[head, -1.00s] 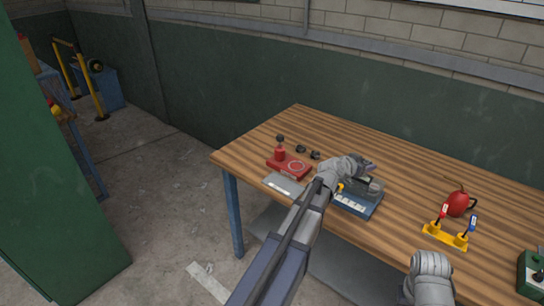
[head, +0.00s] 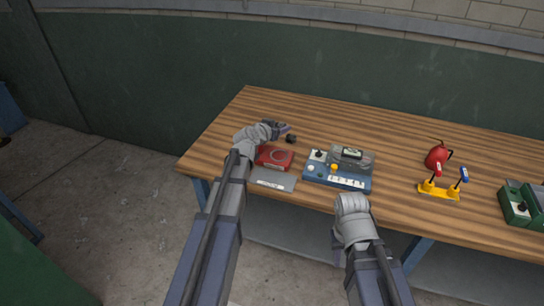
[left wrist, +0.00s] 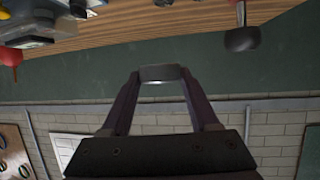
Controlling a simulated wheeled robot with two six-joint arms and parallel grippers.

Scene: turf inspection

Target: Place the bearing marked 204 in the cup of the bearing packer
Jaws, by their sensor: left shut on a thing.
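The red device with a pale ring on top (head: 275,158), seemingly the bearing packer, stands near the table's left end. My left gripper (head: 281,128) is above and just behind it. In the left wrist view, my left gripper (left wrist: 162,76) is shut on a short dark grey round piece (left wrist: 160,73), seemingly a bearing, held clear of the table. I cannot read any mark on it. A dark ring-like piece (head: 291,139) lies on the table behind the packer. My right gripper (head: 352,203) is at the table's front edge; its fingers are hidden.
A grey labelled plate (head: 273,179) lies in front of the packer. A blue-grey device with buttons (head: 338,168) stands right of it. Further right are a red can (head: 437,157), a yellow stand (head: 438,192) and a green box (head: 522,204). The table's back is clear.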

